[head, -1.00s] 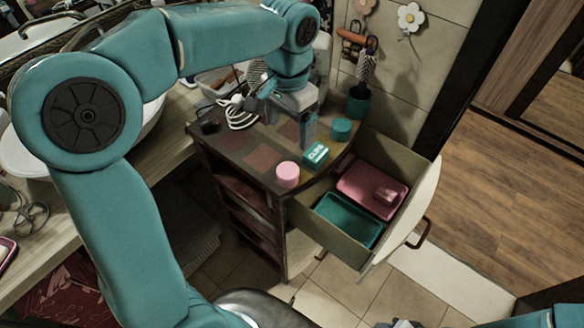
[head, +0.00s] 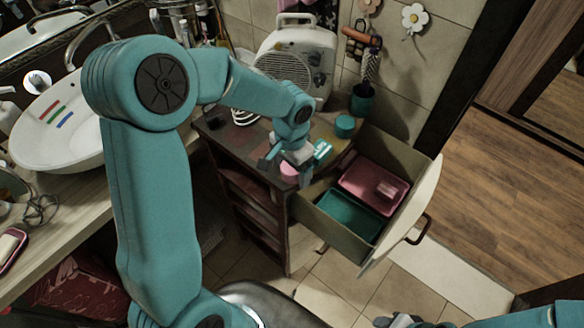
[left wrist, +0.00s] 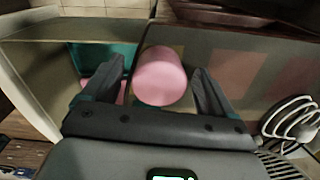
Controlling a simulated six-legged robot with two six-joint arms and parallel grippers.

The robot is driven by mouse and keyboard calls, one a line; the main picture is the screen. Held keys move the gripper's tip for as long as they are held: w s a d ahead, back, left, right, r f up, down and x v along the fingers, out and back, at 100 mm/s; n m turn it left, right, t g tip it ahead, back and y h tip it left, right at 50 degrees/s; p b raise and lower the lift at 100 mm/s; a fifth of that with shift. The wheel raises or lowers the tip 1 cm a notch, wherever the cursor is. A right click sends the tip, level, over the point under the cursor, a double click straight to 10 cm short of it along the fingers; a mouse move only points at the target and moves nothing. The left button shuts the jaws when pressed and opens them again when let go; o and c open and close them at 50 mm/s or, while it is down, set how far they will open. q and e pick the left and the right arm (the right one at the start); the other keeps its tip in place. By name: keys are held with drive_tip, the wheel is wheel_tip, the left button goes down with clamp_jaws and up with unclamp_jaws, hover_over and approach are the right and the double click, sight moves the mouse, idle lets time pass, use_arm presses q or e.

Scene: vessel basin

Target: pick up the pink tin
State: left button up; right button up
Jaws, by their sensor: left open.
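The pink tin (head: 289,171) stands on the top of the small dark cabinet, near its front edge; my gripper hides part of it in the head view. In the left wrist view the pink tin (left wrist: 160,76) sits between the two fingers, with a gap visible on the right. My left gripper (head: 285,168) is open at the tin, and its fingers (left wrist: 153,78) reach to either side of it. A grey part of my right gripper (head: 400,321) shows at the bottom edge of the head view; its jaws cannot be made out.
A teal box (head: 322,151) lies close behind the gripper, and a teal tin (head: 345,126) stands farther back. A white heater (head: 296,62) stands at the back. The open drawer (head: 405,220) holds a pink tray (head: 360,190) and a teal tray (head: 345,222).

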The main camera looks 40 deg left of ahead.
use_arm(q)
drive_tip(key=shift+s+r, duration=0.1)
drive_tip(key=shift+s, duration=0.15)
drive_tip(key=shift+w, duration=0.25)
drive_tip(key=c, duration=1.1)
drive_tip(key=shift+s, duration=0.15)
drive_tip(key=shift+c, duration=0.2)
